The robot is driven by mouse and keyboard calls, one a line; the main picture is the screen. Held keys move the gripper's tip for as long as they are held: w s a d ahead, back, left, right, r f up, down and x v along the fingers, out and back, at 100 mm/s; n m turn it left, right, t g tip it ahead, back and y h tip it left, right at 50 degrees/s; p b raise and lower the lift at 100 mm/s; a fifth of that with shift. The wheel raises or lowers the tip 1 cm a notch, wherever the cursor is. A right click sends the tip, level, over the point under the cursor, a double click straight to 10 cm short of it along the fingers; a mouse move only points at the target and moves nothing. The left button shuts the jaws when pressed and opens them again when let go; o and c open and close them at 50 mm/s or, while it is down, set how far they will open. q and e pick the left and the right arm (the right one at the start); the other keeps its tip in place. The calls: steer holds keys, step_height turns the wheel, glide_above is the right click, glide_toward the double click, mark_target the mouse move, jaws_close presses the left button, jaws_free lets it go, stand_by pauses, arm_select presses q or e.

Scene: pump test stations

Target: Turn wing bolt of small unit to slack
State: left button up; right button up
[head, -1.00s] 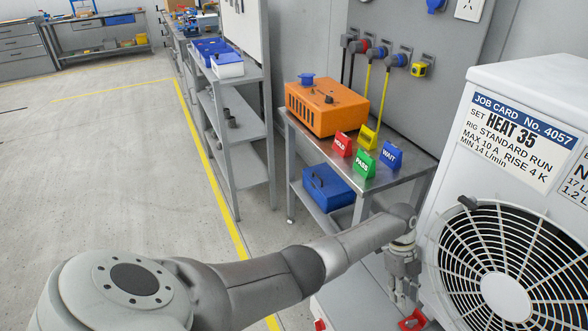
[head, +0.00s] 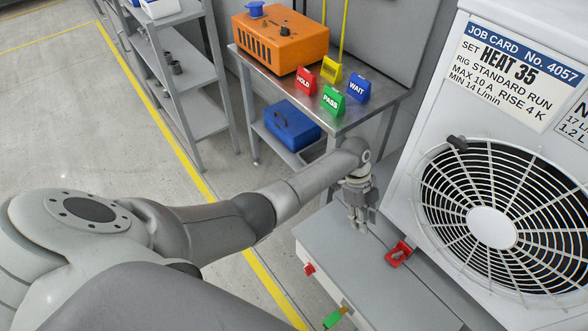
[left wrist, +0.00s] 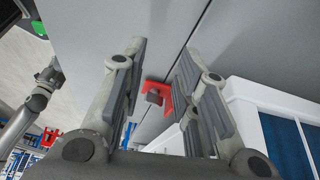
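My left gripper (head: 360,222) is above the grey top surface (head: 330,235) beside the white fan unit (head: 425,150). It is open, with the two fingers apart and nothing between their pads in the left wrist view (left wrist: 160,90). A red bracket-like piece (head: 398,254) lies on the grey top, to the right of the gripper and apart from it. In the left wrist view the red piece (left wrist: 163,84) shows beyond the fingers, with a small dark knob at it. I cannot tell whether this is the wing bolt.
A red tab (head: 309,269) and a green tab (head: 335,318) are on the grey body's front side. A steel table (head: 378,108) behind holds an orange box (head: 280,40) and coloured signs. Shelving (head: 190,95) stands left. Floor at left is clear.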

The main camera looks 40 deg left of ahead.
arm_select(q)
steer(key=s+n, duration=0.1)
steer(key=s, duration=0.2)
steer(key=s+f+n, duration=0.1)
steer(key=s+n, duration=0.1)
steer(key=s, duration=0.1)
steer(key=s+f+n+t, duration=0.1)
steer(key=s+n, duration=0.1)
steer(key=s, duration=0.1)
steer(key=shift+s+d+f, duration=0.15)
steer(key=shift+s+f, duration=0.05)
steer(key=shift+s, duration=0.15)
steer(key=s+a+r+n+t+y, duration=0.25)
steer(key=s+a+n, duration=0.25)
steer(key=s+n, duration=0.45)
steer(key=s+a+f+n, duration=0.1)
steer(key=s+f, duration=0.3)
steer(key=f, duration=0.6)
steer(key=shift+s+a+n, duration=0.2)
steer(key=shift+a+n, duration=0.15)
steer(key=shift+a, duration=0.4)
steer(key=shift+y, duration=0.25)
